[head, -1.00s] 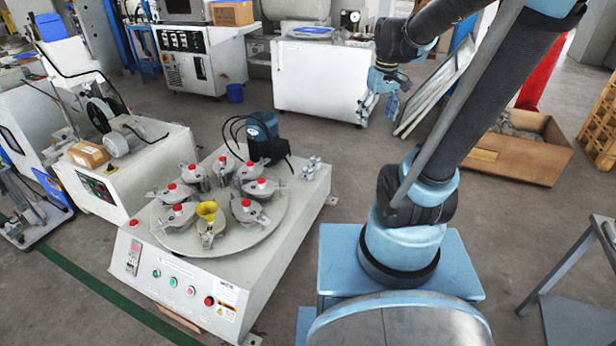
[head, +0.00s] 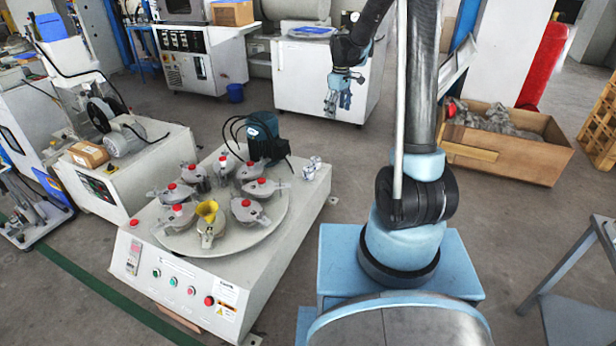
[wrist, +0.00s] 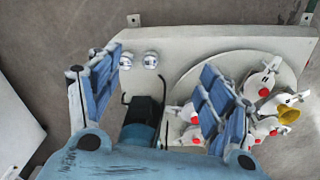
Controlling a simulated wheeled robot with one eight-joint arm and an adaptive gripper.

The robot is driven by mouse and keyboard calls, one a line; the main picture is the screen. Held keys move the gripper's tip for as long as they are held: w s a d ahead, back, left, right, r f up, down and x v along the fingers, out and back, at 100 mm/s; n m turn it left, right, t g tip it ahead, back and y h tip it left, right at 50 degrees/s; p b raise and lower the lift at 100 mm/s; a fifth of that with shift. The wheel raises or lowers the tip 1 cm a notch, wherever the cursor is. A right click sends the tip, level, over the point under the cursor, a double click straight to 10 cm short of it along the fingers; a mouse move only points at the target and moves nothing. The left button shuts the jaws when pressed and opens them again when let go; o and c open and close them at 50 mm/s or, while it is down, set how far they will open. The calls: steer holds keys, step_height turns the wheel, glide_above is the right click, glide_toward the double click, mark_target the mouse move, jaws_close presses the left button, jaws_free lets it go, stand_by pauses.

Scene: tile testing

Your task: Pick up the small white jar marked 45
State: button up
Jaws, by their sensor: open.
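Two small whitish round-topped pieces (wrist: 138,60) stand side by side on the machine top. They also show at its right back edge in the head view (head: 312,167). They may be small jars, but no number 45 is readable, so I cannot tell which is the marked one. My gripper (head: 338,102) is open and empty, pointing down. In the head view it appears above and right of the pieces. In the wrist view my open fingers (wrist: 161,60) frame the pieces from above, with the left finger close beside the left one in the picture.
A round turntable (head: 262,236) carries several larger grey-white pots with red knobs, one with a yellow funnel (head: 207,209). A dark blue motor (head: 263,135) with black cables rises behind it. A white cabinet (head: 300,80) stands at the back.

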steer(key=w+a+f+n, duration=0.2)
steer(key=w+a+f, duration=0.5)
steer(key=f, duration=0.4)
steer(key=n, duration=0.3)
glide_above(309, 169)
step_height(309, 169, down, 11)
steer(key=shift+g, duration=0.3)
steer(key=f, duration=1.2)
steer(key=shift+w+d+f, duration=0.1)
steer(key=shift+d+f, duration=0.05)
steer(key=shift+d, duration=0.05)
steer(key=shift+a+f, duration=0.15)
steer(key=shift+f, duration=1.2)
steer(key=shift+a+f, duration=0.15)
steer(key=shift+f, duration=1.2)
steer(key=c, duration=1.2)
